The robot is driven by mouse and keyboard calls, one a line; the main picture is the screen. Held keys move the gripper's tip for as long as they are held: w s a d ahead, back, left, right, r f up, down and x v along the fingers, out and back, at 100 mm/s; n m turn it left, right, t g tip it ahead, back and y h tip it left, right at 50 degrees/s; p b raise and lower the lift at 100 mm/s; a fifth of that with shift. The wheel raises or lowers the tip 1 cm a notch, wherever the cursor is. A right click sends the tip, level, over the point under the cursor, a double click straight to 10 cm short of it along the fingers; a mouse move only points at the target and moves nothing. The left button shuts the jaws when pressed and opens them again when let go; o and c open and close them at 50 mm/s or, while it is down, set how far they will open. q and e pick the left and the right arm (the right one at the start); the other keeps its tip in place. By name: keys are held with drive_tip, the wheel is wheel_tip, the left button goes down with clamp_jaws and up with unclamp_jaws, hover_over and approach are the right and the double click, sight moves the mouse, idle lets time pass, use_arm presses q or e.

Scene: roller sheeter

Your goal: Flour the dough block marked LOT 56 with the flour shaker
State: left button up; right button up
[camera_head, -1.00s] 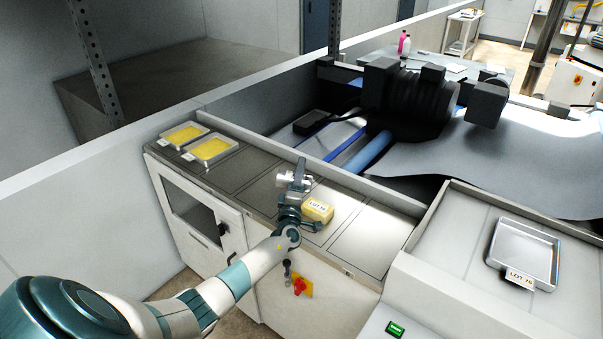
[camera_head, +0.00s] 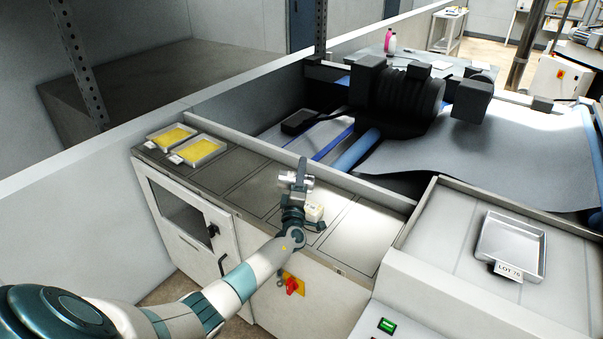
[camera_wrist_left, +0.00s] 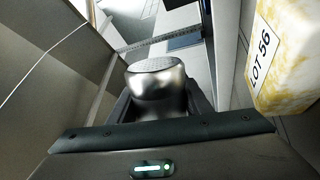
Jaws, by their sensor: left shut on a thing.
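My left gripper (camera_head: 296,190) is shut on a metal flour shaker (camera_head: 295,179), held above the worktop beside the dough block. In the left wrist view the shaker (camera_wrist_left: 157,82) sits between the fingers, its perforated top showing. The dough block (camera_head: 315,211) lies on the worktop just right of my gripper, partly hidden by it. In the left wrist view the block (camera_wrist_left: 294,58) is at the right edge, apart from the shaker, with a LOT 56 label and patchy white over yellow. My right gripper is not in view.
Two trays with yellow contents (camera_head: 171,136) (camera_head: 199,151) stand at the worktop's far left. An empty metal tray (camera_head: 511,247) labelled LOT 76 lies on the right surface. The dark roller machine (camera_head: 395,95) stands behind. The worktop (camera_head: 362,236) right of the block is bare.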

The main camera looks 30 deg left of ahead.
sight(289, 172)
use_arm(q)
drive_tip(key=a, duration=0.1)
drive_tip(key=s+a, duration=0.2)
drive_tip(key=shift+a, duration=0.3)
drive_tip(key=shift+w+d, duration=0.1)
drive_tip(key=shift+w+d, duration=0.25)
drive_tip(key=shift+d, duration=0.25)
drive_tip(key=shift+w+d, duration=0.25)
drive_tip(key=shift+d, duration=0.2)
drive_tip(key=r+n+g+y+b, duration=0.1)
drive_tip(key=n+b, duration=0.1)
drive_tip(key=n, duration=0.2)
drive_tip(key=r+n+g+y+b, duration=0.1)
drive_tip(key=n, duration=0.3)
drive_tip(key=a+r+n+g+y+b, duration=0.1)
drive_tip(key=n+b, duration=0.1)
drive_tip(key=n, duration=0.2)
drive_tip(key=shift+s+r+n+y+b, duration=0.15)
drive_tip(key=shift+s+n+y+b, duration=0.1)
drive_tip(key=shift+n+y+b, duration=0.1)
